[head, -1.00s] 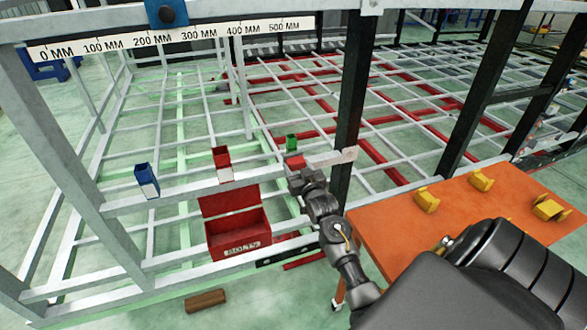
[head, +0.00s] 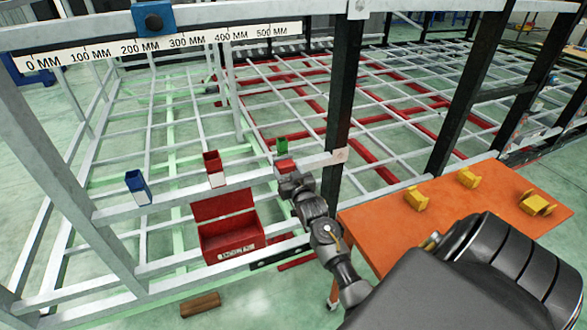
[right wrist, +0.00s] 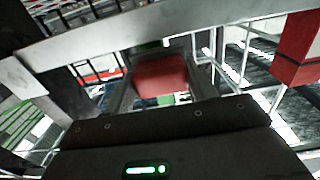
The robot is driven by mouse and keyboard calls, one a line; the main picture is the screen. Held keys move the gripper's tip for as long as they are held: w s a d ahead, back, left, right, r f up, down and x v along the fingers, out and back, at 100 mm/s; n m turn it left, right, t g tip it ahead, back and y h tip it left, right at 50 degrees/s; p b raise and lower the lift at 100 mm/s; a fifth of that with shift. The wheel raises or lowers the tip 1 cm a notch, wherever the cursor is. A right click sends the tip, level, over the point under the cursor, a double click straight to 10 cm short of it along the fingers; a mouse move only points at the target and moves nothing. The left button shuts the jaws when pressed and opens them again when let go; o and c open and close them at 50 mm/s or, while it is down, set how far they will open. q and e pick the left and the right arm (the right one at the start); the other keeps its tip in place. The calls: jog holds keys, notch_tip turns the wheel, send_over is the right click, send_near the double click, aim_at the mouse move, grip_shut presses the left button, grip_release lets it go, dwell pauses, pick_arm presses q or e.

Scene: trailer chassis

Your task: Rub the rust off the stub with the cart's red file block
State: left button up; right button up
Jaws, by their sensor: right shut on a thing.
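My right gripper (head: 287,174) is shut on the red file block (head: 285,165), close to the grey rail beside the black post. In the right wrist view the red block (right wrist: 160,76) sits between the two fingers, with a pale rail crossing just beyond it. I cannot tell whether the block touches the rail. I cannot pick out the rusty stub for certain; the gripper and block may hide it. The orange cart (head: 385,246) stands at the right, partly behind my arm. My left gripper is not in view.
Blue (head: 138,187), red (head: 213,168) and green (head: 282,145) holders line the rail. An open red toolbox (head: 231,236) is below. Several yellow parts sit on the cart. A brown block (head: 200,305) lies on the floor. Black posts rise near my arm.

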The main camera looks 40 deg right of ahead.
aim_at(284, 171)
jog(key=shift+w+a, duration=0.2)
jog(key=shift+a, duration=0.5)
jog(key=shift+s, duration=0.15)
jog(key=shift+s+a+r+p, duration=0.1)
jog(key=shift+s+p, duration=0.15)
jog(key=shift+p, duration=0.2)
jog(key=p+v, duration=0.2)
jog(key=v, duration=0.1)
jog(key=shift+s+a, duration=0.1)
jog(key=shift+s, duration=0.25)
jog(key=shift+v, duration=0.8)
jog(key=shift+w, duration=0.1)
jog(key=shift+p, duration=0.3)
